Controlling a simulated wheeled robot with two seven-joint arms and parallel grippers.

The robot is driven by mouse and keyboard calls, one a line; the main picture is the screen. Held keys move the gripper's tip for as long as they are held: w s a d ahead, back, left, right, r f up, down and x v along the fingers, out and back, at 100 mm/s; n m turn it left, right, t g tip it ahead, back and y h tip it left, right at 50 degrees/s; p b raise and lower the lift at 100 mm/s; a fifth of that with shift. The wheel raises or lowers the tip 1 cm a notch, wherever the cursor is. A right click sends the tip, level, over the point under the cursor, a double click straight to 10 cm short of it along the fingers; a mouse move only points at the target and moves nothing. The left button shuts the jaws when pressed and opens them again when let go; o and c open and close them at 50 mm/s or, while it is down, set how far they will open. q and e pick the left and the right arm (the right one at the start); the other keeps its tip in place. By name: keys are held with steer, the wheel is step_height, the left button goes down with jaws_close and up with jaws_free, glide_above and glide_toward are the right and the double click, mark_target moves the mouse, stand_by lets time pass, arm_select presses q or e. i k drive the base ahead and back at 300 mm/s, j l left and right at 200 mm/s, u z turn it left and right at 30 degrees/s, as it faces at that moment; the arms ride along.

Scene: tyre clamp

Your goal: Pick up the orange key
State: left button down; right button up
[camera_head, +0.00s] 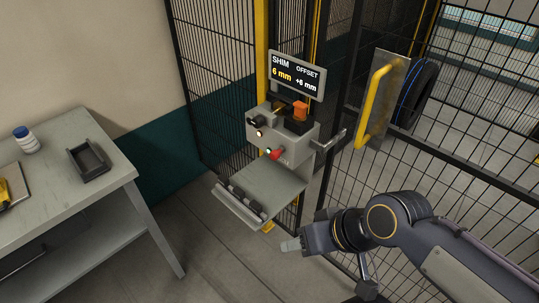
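The orange key (300,109) stands upright in a dark holder on top of the grey control box (264,131), below a sign reading "SHIM 6 mm, OFFSET +6 mm". My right arm comes in from the right. My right gripper (290,245) is low and in front of the box's shelf, pointing left, well apart from the key. Its fingers are small and seen from the side, so I cannot tell whether they are open. My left gripper is not in view.
A shelf (270,186) with dark parts juts out below the box. A lever (329,140) sticks out at the box's right. Mesh fence and a yellow door handle (375,106) are to the right. A grey workbench (97,171) stands left, with open floor between.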

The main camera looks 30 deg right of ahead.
mark_target(301, 108)
steer(key=i+l+z, duration=0.1)
steer(key=i+l, duration=0.75)
steer(key=i, duration=0.05)
